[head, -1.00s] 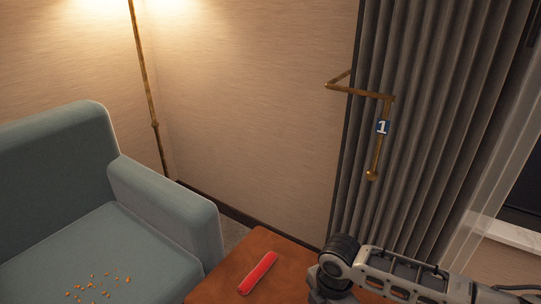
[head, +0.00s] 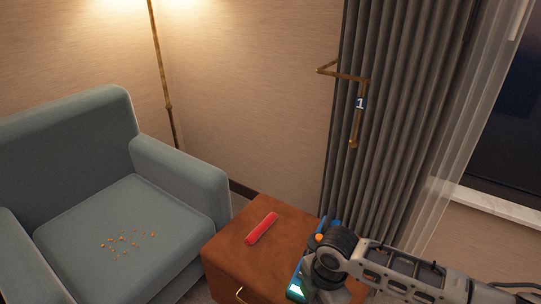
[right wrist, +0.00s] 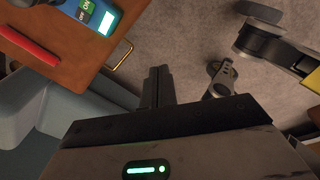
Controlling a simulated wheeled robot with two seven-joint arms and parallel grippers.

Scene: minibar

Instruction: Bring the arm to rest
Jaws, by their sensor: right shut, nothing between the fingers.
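My right arm (head: 390,268) reaches in from the right in the head view, its front part over the right side of a brown wooden cabinet (head: 235,262). In the right wrist view my right gripper (right wrist: 161,73) is shut and empty, with its fingers together. The fingers are in front of grey carpet, clear of the cabinet's edge and brass handle (right wrist: 123,56). In the head view the fingers are hidden behind the arm or below the picture. My left gripper is not seen.
A red bar (head: 262,228) and a partly hidden blue device (head: 299,281) lie on the cabinet top; the device's ON and OFF marks show in the right wrist view (right wrist: 113,11). A blue-grey armchair (head: 180,172) with crumbs stands left. A brass hook (head: 358,128) hangs by the grey curtain (head: 400,110).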

